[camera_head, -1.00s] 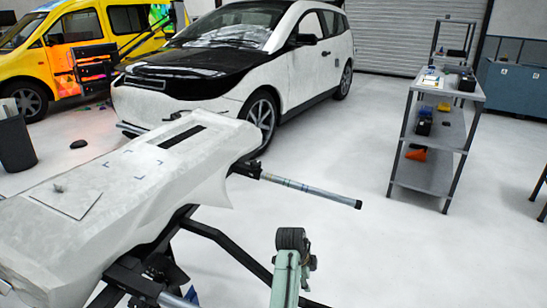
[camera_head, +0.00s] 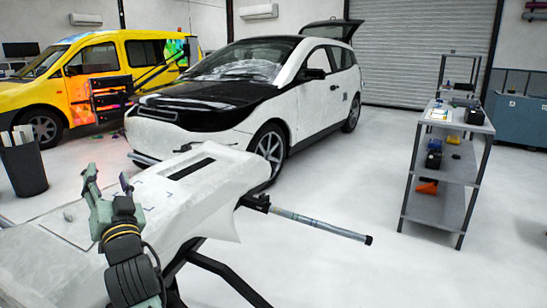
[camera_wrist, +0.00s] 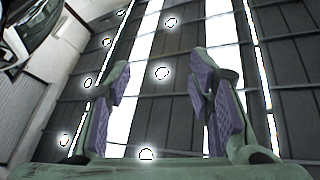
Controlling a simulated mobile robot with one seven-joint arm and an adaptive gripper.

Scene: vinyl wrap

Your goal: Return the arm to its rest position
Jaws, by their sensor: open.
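My green arm stands in the left foreground of the head view, with my gripper (camera_head: 107,182) at its top, in front of the white-covered panel (camera_head: 222,166). In the wrist view my gripper (camera_wrist: 160,75) points up at the ceiling. Its two purple-padded fingers are apart and nothing is between them. The lower part of my arm is cut off by the bottom edge of the head view.
The panel rests on a dark stand, with a rod (camera_head: 320,225) sticking out to the right. A grey shelf cart (camera_head: 437,207) stands at right, a white car (camera_head: 310,110) behind, a yellow van (camera_head: 95,70) at left. The floor between panel and cart is clear.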

